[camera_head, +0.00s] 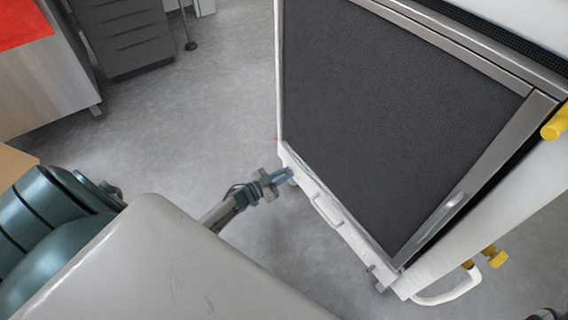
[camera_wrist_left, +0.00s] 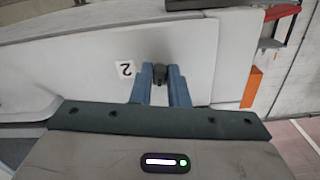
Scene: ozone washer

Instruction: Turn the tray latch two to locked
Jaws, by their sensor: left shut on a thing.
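Tray latch two is a small dark knob (camera_wrist_left: 160,72) on a white panel (camera_wrist_left: 90,55) in the left wrist view, beside a label (camera_wrist_left: 125,69) marked 2. My left gripper (camera_wrist_left: 160,88) has its two blue fingers shut on the knob. In the head view my left gripper (camera_head: 286,173) reaches the near left end of the washer's low white tray front (camera_head: 305,178). The latch is hidden there by the fingers, and I cannot read its angle. My right gripper cannot be made out.
The washer's dark mesh door (camera_head: 390,120) has a metal frame and a handle (camera_head: 454,200). A white handle (camera_head: 327,209) sits on the tray front. Yellow knobs (camera_head: 494,257) stick out at the right. Grey floor (camera_head: 190,110) is open left of the washer; a drawer cabinet (camera_head: 125,38) stands behind.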

